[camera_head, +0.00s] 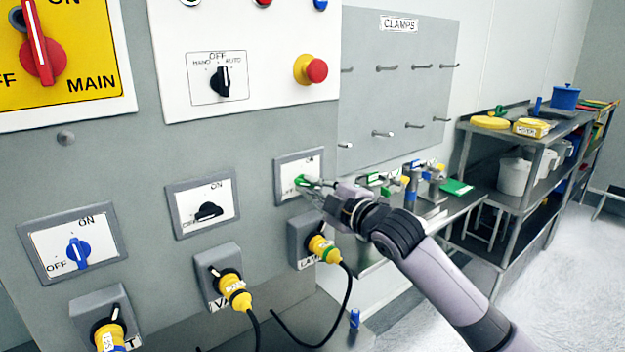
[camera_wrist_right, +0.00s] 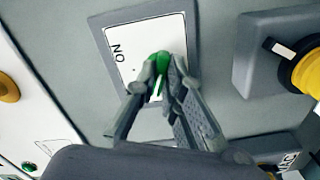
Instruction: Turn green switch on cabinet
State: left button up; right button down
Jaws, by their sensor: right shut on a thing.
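The green switch (camera_head: 303,181) sits on a white plate with a grey frame on the right part of the grey cabinet (camera_head: 150,165). My right gripper (camera_head: 314,185) reaches it from the right, with its fingers at the knob. In the right wrist view the green switch (camera_wrist_right: 158,60) is between the two fingertips of my right gripper (camera_wrist_right: 162,70), which is shut on it. The word ON shows on the plate (camera_wrist_right: 120,55); the fingers partly cover the knob, so its exact angle is hard to tell. My left gripper is not in view.
A black switch (camera_head: 208,211) and a blue switch (camera_head: 78,250) are to the left. Yellow plugs, one being (camera_head: 325,248), with black cables stick out below. A red emergency button (camera_head: 316,70) is above. A hook panel (camera_head: 400,90) and shelves (camera_head: 530,180) stand to the right.

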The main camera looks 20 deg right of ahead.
jog(key=m+p, duration=0.4)
jog(key=m, duration=0.3)
jog(key=m+p, duration=0.2)
jog(key=m, duration=0.1)
jog(key=shift+m, duration=0.4)
jog(key=shift+m+p, duration=0.85)
jog(key=shift+m, duration=0.25)
jog(key=shift+f, duration=0.1)
jog(key=c, duration=1.7)
grip_release()
jog(key=v, duration=1.2)
